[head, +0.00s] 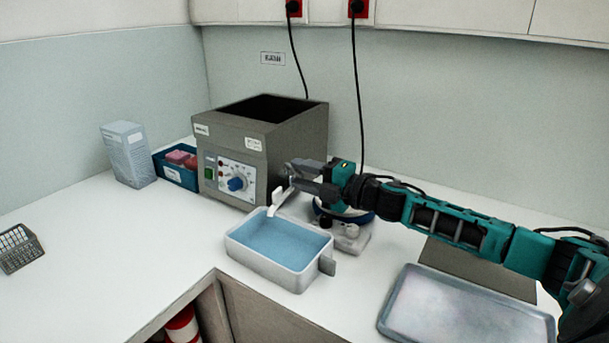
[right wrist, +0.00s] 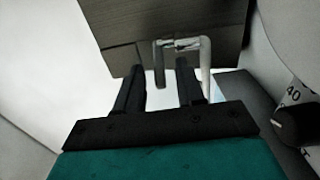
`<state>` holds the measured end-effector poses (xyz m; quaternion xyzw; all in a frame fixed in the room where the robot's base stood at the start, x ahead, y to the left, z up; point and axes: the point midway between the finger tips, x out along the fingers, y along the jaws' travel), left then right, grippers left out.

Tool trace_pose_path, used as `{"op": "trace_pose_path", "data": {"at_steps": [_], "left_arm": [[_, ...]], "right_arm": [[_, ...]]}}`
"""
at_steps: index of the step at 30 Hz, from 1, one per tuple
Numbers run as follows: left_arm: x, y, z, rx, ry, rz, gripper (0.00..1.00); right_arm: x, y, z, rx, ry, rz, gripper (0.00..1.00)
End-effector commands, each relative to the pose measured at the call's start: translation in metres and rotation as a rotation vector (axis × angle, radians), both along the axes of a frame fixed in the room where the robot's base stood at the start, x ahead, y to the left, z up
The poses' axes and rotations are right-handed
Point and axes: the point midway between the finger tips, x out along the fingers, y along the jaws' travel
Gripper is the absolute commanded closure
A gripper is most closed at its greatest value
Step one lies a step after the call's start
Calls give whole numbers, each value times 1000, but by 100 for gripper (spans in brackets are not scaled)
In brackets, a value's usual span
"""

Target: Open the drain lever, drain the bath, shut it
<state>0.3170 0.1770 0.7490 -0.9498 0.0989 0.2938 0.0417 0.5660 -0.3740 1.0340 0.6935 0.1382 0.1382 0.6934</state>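The grey bath (head: 262,140) stands on the counter with its dial panel facing forward. A white drain spout (head: 278,198) comes down at its right front, over a white tub (head: 268,273) holding blue liquid. I cannot make out a stream. My right gripper (head: 293,175) is at the bath's right side by the drain fitting. My left gripper is not in view.
A blue box (head: 176,172) and a pale carton (head: 128,154) stand left of the bath. A small rack (head: 19,249) is at far left. A metal tray (head: 465,312) lies at front right. A scale-like device (head: 347,236) sits behind the tub. The left counter is mostly clear.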

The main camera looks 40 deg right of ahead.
Motion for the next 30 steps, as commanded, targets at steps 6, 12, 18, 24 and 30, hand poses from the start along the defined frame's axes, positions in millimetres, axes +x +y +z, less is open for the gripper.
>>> {"op": "trace_pose_path", "data": {"at_steps": [6, 12, 18, 24, 30], "left_arm": [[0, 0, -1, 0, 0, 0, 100], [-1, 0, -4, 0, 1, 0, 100], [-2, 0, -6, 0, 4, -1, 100], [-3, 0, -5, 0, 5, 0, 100], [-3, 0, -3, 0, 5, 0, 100]], "right_arm": [[-4, -2, -1, 1, 1, -1, 62], [-20, -8, -3, -1, 4, -1, 62], [-39, -16, -2, 0, 4, 0, 62], [-56, -23, -2, 2, 4, 0, 62], [-75, -31, -1, 0, 4, 0, 62]]}}
